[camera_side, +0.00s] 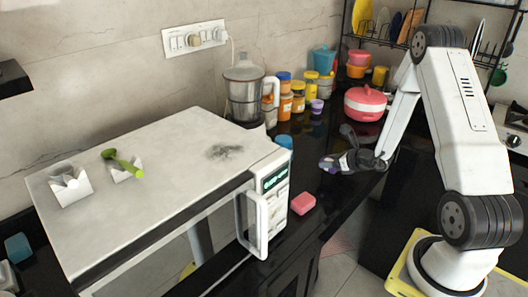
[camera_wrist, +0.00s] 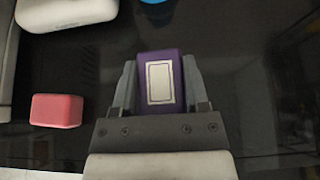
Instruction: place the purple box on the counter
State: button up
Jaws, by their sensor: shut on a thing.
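The purple box (camera_wrist: 160,62) shows between my fingers in the wrist view, with a pale framed label facing the camera. My gripper (camera_wrist: 161,88) is shut on it, one finger on each side. In the side view my gripper (camera_side: 334,163) is over the dark counter (camera_side: 335,203), to the right of the microwave, and the box is small and mostly hidden by the fingers. The glossy black counter also fills the wrist view (camera_wrist: 75,65). I cannot tell whether the box touches the counter or hangs above it.
A pink block (camera_side: 303,203) lies on the counter near the white microwave (camera_side: 262,212); it also shows left in the wrist view (camera_wrist: 56,111). A red pot (camera_side: 366,104), several jars and a blender (camera_side: 245,95) stand behind. Counter around my gripper looks clear.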

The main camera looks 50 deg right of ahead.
aim_at(328, 180)
jog(key=shift+f, duration=0.4)
jog(key=shift+f, duration=1.75)
jog(key=shift+f, duration=0.2)
jog(key=o, duration=1.2)
jog(key=shift+o, duration=0.2)
jog(key=shift+r, duration=0.15)
jog(key=shift+s+r, duration=0.15)
jog(key=v, duration=1.1)
jog(key=shift+s+r, duration=0.15)
jog(key=shift+s, duration=0.15)
